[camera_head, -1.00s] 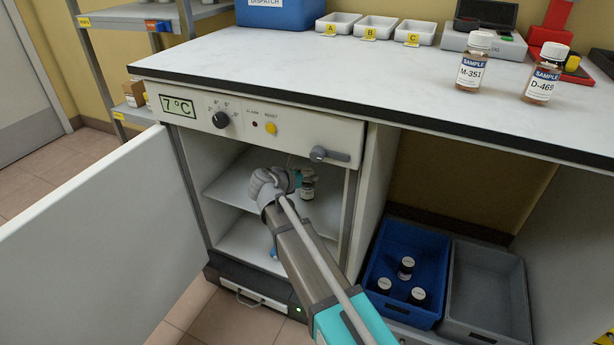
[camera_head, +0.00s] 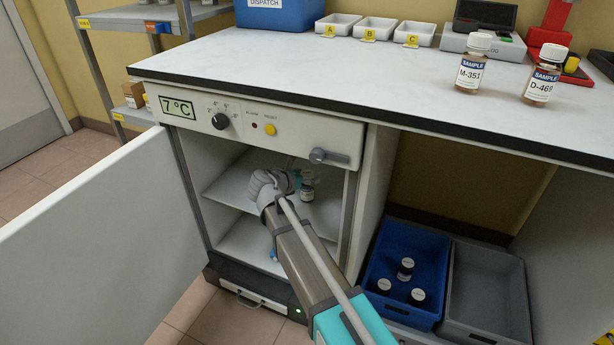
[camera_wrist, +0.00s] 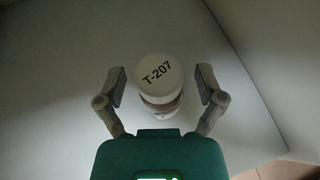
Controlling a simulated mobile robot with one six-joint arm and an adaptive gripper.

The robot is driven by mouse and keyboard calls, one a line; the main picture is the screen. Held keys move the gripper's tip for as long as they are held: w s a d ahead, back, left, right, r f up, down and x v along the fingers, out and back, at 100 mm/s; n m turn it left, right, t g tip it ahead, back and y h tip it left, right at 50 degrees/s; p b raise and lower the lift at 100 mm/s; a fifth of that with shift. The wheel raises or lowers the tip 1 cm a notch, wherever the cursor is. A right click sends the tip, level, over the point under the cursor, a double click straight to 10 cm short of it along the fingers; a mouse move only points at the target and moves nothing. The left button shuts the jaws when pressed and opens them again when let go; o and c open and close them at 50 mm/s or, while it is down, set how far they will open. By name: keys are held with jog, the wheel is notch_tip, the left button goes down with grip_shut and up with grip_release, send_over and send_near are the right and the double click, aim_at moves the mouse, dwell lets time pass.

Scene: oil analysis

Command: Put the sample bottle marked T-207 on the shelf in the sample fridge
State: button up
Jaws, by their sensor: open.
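The bottle marked T-207 (camera_wrist: 158,76) stands upright on a pale surface between the two fingers of my gripper (camera_wrist: 160,88) in the wrist view. The fingers are open, with a gap on each side of its white cap. In the head view the bottle (camera_head: 307,188) stands on the shelf (camera_head: 232,186) inside the open sample fridge (camera_head: 260,140). My gripper (camera_head: 292,181) is inside the fridge beside it, partly hidden by my own wrist.
The fridge door (camera_head: 95,235) stands wide open at the left. Bottles M-351 (camera_head: 472,65) and D-469 (camera_head: 543,78) stand on the counter (camera_head: 330,75). A blue crate (camera_head: 402,250) with dark bottles and a grey crate (camera_head: 487,290) sit at the lower right.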

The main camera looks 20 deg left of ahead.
jog(key=p+v, duration=0.4)
jog(key=v, duration=0.8)
dwell(0.5)
